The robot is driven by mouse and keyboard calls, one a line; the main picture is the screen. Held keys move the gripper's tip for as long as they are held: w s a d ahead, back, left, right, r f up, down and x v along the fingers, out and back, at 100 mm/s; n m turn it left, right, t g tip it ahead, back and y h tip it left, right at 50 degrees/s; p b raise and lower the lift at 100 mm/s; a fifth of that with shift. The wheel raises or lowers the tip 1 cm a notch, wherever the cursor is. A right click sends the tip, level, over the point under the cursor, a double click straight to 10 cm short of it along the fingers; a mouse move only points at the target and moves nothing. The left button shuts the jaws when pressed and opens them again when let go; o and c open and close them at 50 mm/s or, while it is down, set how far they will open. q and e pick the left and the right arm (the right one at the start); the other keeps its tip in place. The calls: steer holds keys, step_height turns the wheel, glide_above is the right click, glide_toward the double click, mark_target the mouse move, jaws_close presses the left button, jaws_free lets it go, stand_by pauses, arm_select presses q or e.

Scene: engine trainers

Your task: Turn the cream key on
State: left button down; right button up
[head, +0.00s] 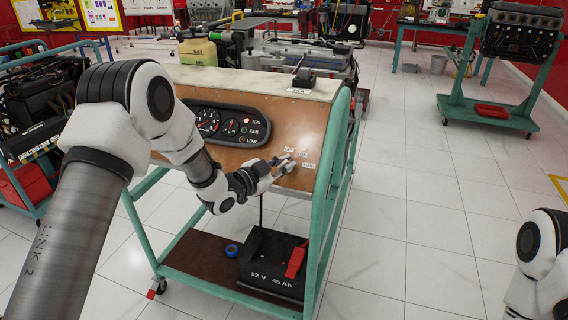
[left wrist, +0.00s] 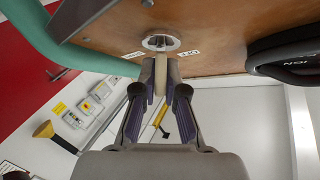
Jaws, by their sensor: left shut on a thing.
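The cream key (left wrist: 173,70) shows in the left wrist view as a narrow cream piece in front of a round metal switch (left wrist: 161,42) on the brown panel. My left gripper (left wrist: 161,90) is shut on the key, one finger on each side. In the head view, my left gripper (head: 281,165) is at the right part of the panel (head: 270,102), beside small white labels, and the key itself is hard to make out there. In the left wrist view, an OFF label (left wrist: 188,55) sits right of the switch. My right gripper is not in view.
The panel is on a green wheeled frame (head: 331,170), with a gauge cluster (head: 228,124) showing a red IGN light. A 12 V battery (head: 272,262) and blue tape roll (head: 232,250) rest on the lower shelf.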

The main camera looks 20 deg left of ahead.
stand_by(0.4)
arm_select(q)
steer(key=c, duration=1.2)
jaws_free()
steer(key=shift+c, duration=0.2)
steer(key=v, duration=1.2)
